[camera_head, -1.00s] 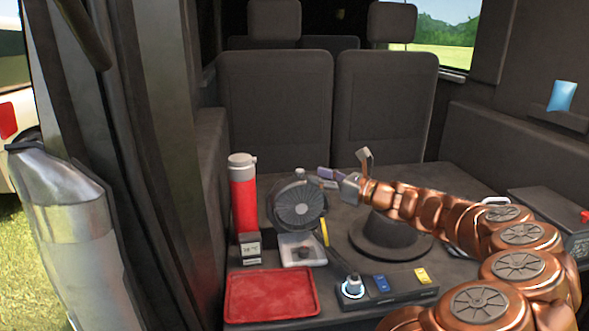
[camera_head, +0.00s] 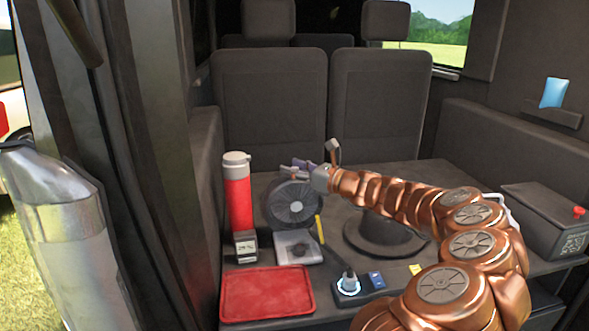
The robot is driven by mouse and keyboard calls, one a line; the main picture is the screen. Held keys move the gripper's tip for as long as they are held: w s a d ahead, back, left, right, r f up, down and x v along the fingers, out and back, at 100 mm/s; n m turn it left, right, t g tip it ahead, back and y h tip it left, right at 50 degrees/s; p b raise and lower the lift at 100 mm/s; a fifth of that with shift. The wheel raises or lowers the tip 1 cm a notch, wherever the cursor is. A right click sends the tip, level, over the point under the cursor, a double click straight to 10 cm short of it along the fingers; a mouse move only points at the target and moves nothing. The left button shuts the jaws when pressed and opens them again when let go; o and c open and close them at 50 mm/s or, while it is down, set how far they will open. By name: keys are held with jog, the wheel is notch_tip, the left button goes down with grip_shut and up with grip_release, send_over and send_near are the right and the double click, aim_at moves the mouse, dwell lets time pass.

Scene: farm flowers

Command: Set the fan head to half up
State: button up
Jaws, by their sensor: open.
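The fan head (camera_head: 291,205) is a round dark grilled disc on the table, facing me with a slight upward tilt. Its pale square base (camera_head: 297,247) with a dark knob sits in front of and below it. My gripper (camera_head: 314,160) is at the end of the copper arm, at the upper right edge of the fan head. Its fingers are apart, one raised and one reaching left behind or over the top of the fan head. Whether a finger touches the fan cannot be told. The top of the fan is partly hidden by the gripper.
A red bottle (camera_head: 238,195) stands close left of the fan, with a small display box (camera_head: 246,246) before it. A red tray (camera_head: 266,295) lies in front. A dark hat-shaped object (camera_head: 385,237) is under my arm. A lit knob (camera_head: 348,283) sits on a panel at the front.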

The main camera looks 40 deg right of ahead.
jog(key=shift+c, duration=0.2)
grip_shut()
dwell(0.3)
